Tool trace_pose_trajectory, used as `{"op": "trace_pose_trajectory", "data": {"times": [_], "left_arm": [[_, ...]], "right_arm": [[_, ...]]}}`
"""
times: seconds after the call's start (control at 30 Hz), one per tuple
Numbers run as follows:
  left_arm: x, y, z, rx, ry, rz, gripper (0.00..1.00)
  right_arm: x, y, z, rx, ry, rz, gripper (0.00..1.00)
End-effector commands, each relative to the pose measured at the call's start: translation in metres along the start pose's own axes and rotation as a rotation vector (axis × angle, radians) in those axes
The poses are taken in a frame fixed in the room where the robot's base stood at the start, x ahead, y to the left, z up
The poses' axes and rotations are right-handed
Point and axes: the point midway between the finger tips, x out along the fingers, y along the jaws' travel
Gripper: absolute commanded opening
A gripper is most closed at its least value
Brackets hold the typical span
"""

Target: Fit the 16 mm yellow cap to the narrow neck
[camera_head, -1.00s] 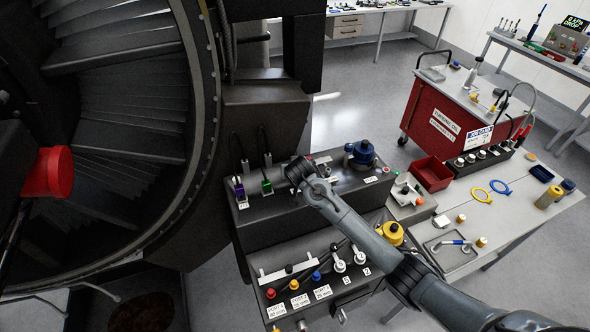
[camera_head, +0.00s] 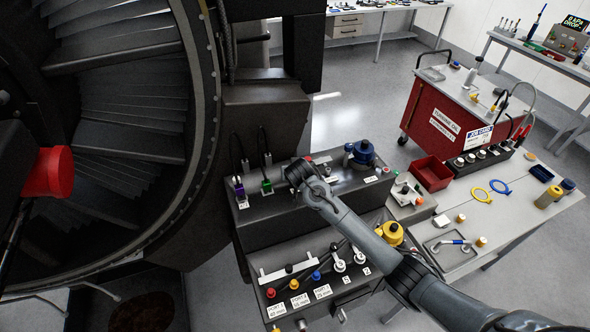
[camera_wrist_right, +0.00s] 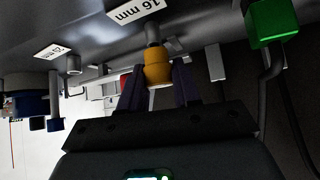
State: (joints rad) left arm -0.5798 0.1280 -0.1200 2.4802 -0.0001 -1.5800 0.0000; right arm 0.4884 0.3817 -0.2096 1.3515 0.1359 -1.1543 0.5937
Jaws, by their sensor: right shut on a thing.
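My right gripper (camera_wrist_right: 158,77) is shut on the yellow cap (camera_wrist_right: 157,66), with a dark finger on each side of it. The cap lines up with a narrow grey neck (camera_wrist_right: 152,34) beside the "16 mm" label (camera_wrist_right: 135,10). Cap and neck appear to meet in the right wrist view, but I cannot tell whether the cap is seated. In the head view my right wrist (camera_head: 298,172) is over the dark bench (camera_head: 262,222) and hides the cap, the neck and the fingers. My left gripper is not in view.
A green connector (camera_wrist_right: 272,22) with a cable stands close beside the gripper. A blue-topped fitting (camera_head: 362,152) stands farther along the bench. Yellow (camera_head: 391,233) and other coloured fittings are nearby. A red bin (camera_head: 432,172) and worktable (camera_head: 510,215) lie to the right.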

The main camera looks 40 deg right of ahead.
Motion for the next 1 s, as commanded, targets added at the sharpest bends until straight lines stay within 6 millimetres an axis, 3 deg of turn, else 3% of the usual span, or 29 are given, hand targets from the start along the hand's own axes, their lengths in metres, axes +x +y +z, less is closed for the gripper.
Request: {"op": "trace_pose_trajectory", "data": {"times": [1.0], "left_arm": [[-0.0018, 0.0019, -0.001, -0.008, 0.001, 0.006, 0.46]], "right_arm": [[0.0068, -0.0002, 0.0074, 0.0, -0.001, 0.0, 0.04]]}}
